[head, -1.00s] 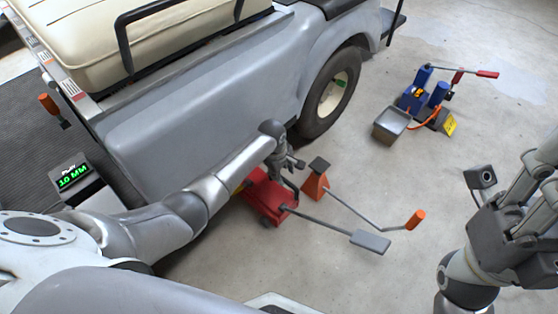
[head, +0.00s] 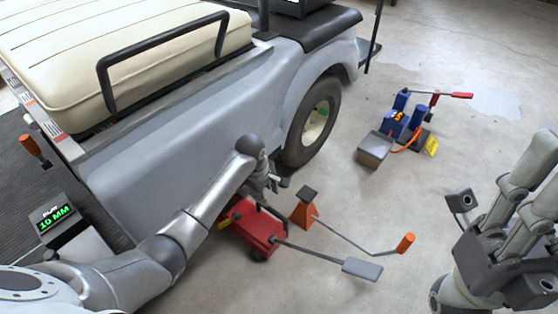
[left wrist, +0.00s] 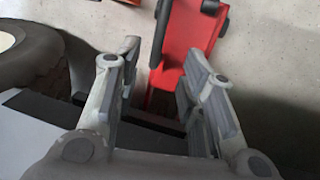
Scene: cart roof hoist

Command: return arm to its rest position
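My left arm reaches out along the side of the grey cart (head: 190,140). My left gripper (head: 272,184) is just above the red floor jack (head: 257,230), beside the cart's wheel. In the left wrist view my left gripper (left wrist: 163,60) has its fingers spread, with nothing held between them. The red jack (left wrist: 188,42) shows beyond and between the fingers, apart from them as far as I can tell. My right gripper (head: 495,190) is at the right edge of the head view, its fingers spread and empty, away from the cart.
An orange jack stand (head: 304,208) stands right of the red jack, whose long handle ends in a grey pad (head: 361,269). A blue pump unit (head: 400,120) with a grey tray (head: 374,150) stands farther back. A display (head: 53,217) reads 10 MM.

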